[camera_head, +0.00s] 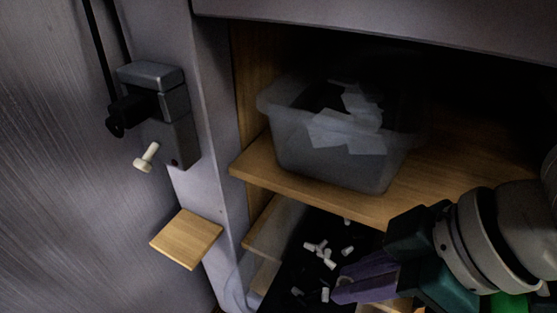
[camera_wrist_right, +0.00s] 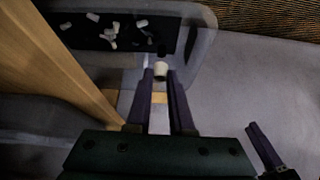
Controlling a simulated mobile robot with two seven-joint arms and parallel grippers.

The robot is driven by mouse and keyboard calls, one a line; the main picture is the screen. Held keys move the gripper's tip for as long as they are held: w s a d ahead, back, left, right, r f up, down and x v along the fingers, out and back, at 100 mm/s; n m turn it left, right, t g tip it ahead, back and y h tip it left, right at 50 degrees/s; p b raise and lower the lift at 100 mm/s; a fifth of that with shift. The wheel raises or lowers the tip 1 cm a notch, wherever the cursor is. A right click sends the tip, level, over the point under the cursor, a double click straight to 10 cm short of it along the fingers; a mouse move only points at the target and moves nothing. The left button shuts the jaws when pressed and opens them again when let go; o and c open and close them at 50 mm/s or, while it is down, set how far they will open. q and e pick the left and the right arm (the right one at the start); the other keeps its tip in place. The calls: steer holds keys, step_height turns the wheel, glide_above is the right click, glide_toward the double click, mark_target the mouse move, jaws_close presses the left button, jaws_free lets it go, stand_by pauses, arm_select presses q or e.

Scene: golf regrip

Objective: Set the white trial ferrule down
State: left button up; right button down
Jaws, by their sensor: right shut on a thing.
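My right gripper (camera_head: 340,287) is at the lower right in the head view, its purple fingers reaching left over the lower shelf. It is shut on a small white ferrule (camera_wrist_right: 161,70), seen between the fingertips in the right wrist view. In the head view the fingers mostly hide this ferrule. Several other white ferrules (camera_head: 325,253) lie loose on a black surface in the lower compartment, just beyond the fingertips. They also show in the wrist view (camera_wrist_right: 112,30).
A translucent bin (camera_head: 290,150) with pale papers stands on the wooden shelf (camera_head: 255,172) above. A grey clamp block (camera_head: 180,140) with a cream knob (camera_head: 147,158) is on the left. A small wooden plate (camera_head: 187,238) sits below it.

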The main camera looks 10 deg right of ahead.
steer(key=f+b, duration=0.2)
steer(key=f, duration=0.1)
steer(key=f+b, duration=0.1)
steer(key=f, duration=0.1)
steer(key=shift+w+a+f+b, duration=0.1)
steer(key=shift+a+f+b, duration=0.15)
steer(key=shift+a+b, duration=0.1)
steer(key=shift+f, duration=0.65)
step_height(320, 180, down, 3)
steer(key=b, duration=0.2)
steer(key=shift+f+b, duration=0.2)
steer(key=shift+b, duration=0.2)
steer(key=shift+r, duration=0.1)
steer(key=c, duration=0.8)
jaws_free()
